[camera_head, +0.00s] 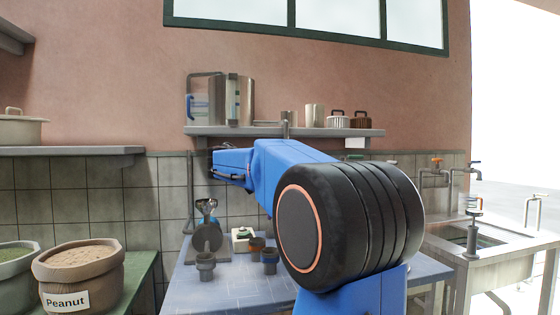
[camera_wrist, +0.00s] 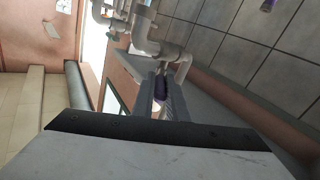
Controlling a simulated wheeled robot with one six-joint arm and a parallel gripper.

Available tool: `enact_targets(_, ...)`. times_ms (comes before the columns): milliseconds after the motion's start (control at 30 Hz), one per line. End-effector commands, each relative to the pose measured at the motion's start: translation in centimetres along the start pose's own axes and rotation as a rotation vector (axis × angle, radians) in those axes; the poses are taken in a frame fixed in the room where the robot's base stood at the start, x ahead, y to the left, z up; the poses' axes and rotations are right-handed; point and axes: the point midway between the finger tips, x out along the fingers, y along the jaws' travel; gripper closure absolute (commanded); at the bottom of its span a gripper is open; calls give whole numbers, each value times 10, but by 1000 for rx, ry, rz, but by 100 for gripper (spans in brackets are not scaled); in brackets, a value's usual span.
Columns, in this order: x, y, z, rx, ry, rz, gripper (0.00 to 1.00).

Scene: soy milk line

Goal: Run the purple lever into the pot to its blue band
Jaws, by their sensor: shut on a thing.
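In the wrist view my gripper (camera_wrist: 165,98) points away from the camera, its two grey fingers close together. A small purple piece (camera_wrist: 160,88), which looks like the purple lever, sits between them near grey pipework (camera_wrist: 145,35). In the head view my blue arm and its large black joint hide my gripper and the purple lever. A tall steel pot (camera_head: 240,100) stands on the wall shelf, beside a clear vessel with blue on it (camera_head: 195,107). I cannot tell which pot the task means, and no fill level shows.
A sink (camera_head: 485,240) with taps, one with an orange handle (camera_head: 437,160), is at the right. A blue table (camera_head: 225,290) holds small dark cups. A peanut sack (camera_head: 80,270) stands at the left.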

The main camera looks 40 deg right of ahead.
Motion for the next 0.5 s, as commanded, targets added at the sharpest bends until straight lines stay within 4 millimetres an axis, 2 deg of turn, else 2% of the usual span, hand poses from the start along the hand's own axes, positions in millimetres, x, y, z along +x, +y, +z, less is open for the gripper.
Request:
enact_targets(233, 0, 0, -1, 1, 2, -1, 100)
enact_targets(267, 0, 0, -1, 1, 2, -1, 84)
enact_targets(333, 0, 0, -1, 0, 2, -1, 68)
enact_targets(500, 0, 0, -1, 0, 1, 0, 68)
